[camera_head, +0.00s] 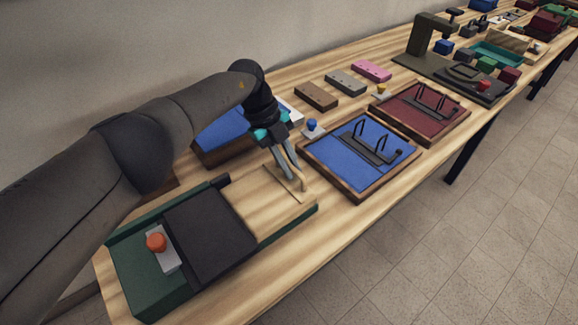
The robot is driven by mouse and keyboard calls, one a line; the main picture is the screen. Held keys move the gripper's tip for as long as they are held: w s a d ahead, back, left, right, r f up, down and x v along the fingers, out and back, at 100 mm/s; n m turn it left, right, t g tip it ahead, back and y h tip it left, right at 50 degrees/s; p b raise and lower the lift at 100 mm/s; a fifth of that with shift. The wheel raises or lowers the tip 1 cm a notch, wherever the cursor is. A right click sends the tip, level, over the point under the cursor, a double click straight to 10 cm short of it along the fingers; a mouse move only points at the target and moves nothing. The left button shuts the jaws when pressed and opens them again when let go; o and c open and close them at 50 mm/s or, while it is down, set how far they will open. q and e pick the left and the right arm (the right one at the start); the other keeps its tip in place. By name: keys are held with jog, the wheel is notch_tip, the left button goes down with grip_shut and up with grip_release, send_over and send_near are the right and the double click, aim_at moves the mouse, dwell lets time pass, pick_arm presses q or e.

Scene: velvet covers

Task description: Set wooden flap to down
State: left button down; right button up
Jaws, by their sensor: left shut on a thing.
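The wooden flap (258,207) is a pale wood panel on the right part of a dark green base (142,278), beside a dark panel (205,235). It looks low and nearly level over the base, but I cannot tell its exact tilt. A thin raised wooden bar (303,192) stands at its right end. My left gripper (293,176) points down at that end, its fingers shut on the bar; they partly hide it. My right gripper is not in view.
An orange knob (156,242) sits on the base's left part. A blue wood-framed tray with black handles (347,165) stands close to the right of the gripper. A blue panel (222,132) lies behind my arm. The table's front strip is clear.

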pick_arm(q)
jog(key=shift+s+f, duration=0.15)
jog(key=shift+f, duration=0.2)
jog(key=c, duration=1.2)
grip_release()
jog(key=shift+o, duration=0.2)
jog(key=p+v, duration=0.1)
jog(key=v, duration=1.4)
jog(key=shift+w+r, duration=0.25)
jog(key=shift+w, duration=0.05)
jog(key=shift+d, duration=0.1)
